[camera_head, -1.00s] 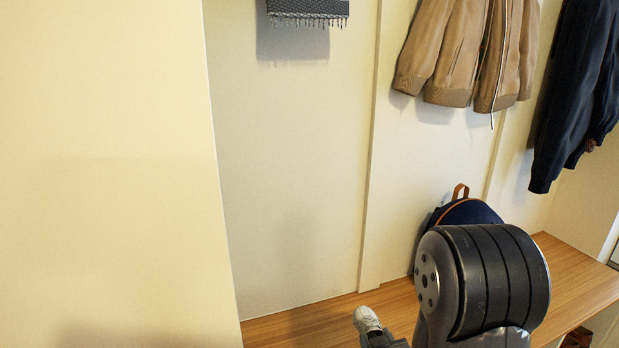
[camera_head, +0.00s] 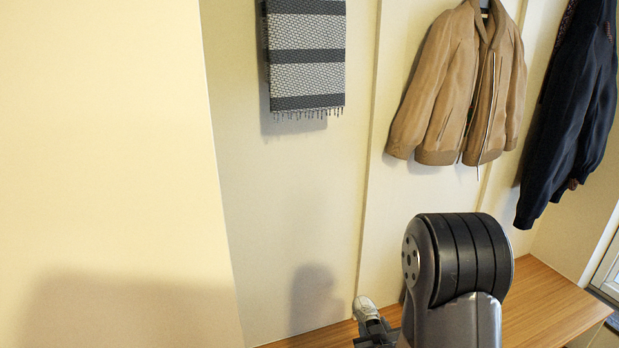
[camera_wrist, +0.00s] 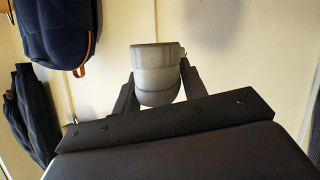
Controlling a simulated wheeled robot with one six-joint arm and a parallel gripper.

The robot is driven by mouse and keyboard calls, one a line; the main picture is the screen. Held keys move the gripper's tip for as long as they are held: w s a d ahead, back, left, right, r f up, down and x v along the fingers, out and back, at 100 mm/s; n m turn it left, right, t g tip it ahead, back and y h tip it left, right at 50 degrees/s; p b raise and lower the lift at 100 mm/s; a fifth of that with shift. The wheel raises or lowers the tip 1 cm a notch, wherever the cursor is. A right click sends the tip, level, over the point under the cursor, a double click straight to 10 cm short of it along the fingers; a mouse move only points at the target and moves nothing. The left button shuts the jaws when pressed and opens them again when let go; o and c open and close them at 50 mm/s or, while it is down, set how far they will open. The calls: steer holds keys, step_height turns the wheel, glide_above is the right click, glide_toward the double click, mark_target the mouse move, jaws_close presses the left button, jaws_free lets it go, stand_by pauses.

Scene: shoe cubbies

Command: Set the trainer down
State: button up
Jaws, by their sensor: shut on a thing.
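The trainer (camera_head: 363,306) is pale grey and small in the head view, low and right of centre. Its rounded grey end (camera_wrist: 157,72) fills the space between my fingers in the wrist view. My gripper (camera_wrist: 158,84) is shut on the trainer, with one dark finger on each side. In the head view my gripper (camera_head: 372,328) is partly cut off by the bottom edge. The trainer appears in front of the wall and the bench's back edge. I cannot tell its height above the bench.
A wooden bench (camera_head: 545,303) runs along the wall, with bare top at right. A tan jacket (camera_head: 455,90), a dark jacket (camera_head: 570,110) and a striped scarf (camera_head: 305,60) hang above. A navy backpack (camera_wrist: 55,35) shows in the wrist view. A plain wall (camera_head: 110,150) fills the left.

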steer(key=r+p, duration=0.6)
steer(key=shift+w+r, duration=0.15)
steer(key=shift+w, duration=0.1)
steer(key=s+f, duration=0.4)
steer(key=f, duration=0.1)
steer(key=shift+s+f, duration=0.2)
steer(key=shift+f, duration=0.05)
steer(key=shift+s, duration=0.1)
